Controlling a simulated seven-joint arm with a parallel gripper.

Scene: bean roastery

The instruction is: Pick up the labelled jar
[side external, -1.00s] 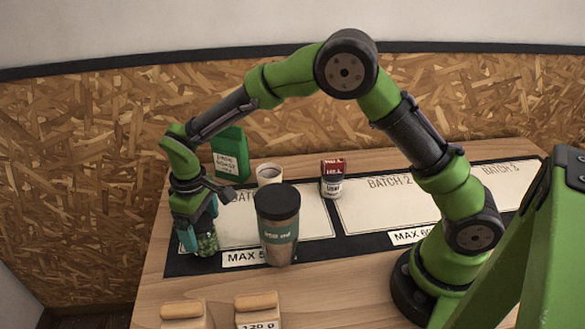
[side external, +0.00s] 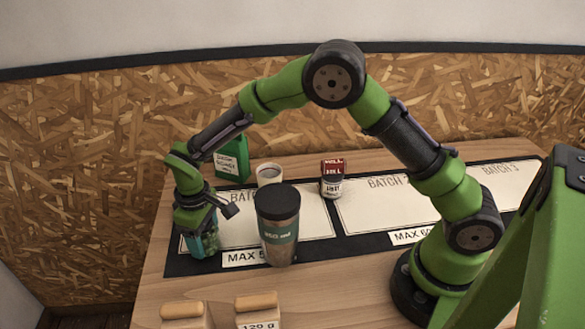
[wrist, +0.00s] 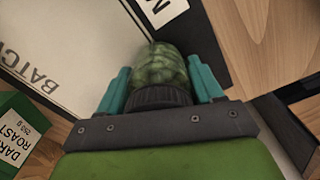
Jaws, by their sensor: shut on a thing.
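A glass jar of green beans (side external: 207,243) with a dark lid stands upright at the left end of the black-bordered mat. My gripper (side external: 203,228) points down over it, shut on it. In the wrist view the jar (wrist: 160,66) sits between my two teal fingers (wrist: 158,76), one on each side. No label shows on the part of the jar I can see. My fingers and hand hide its upper part in the side view. I cannot tell whether its base is clear of the mat.
A dark-lidded tumbler (side external: 278,238) stands close to the right of the jar. Behind are a white cup (side external: 269,173), a green dark-roast pack (side external: 233,161) and a red-topped box (side external: 333,178). The mat's middle panel (side external: 385,210) is clear.

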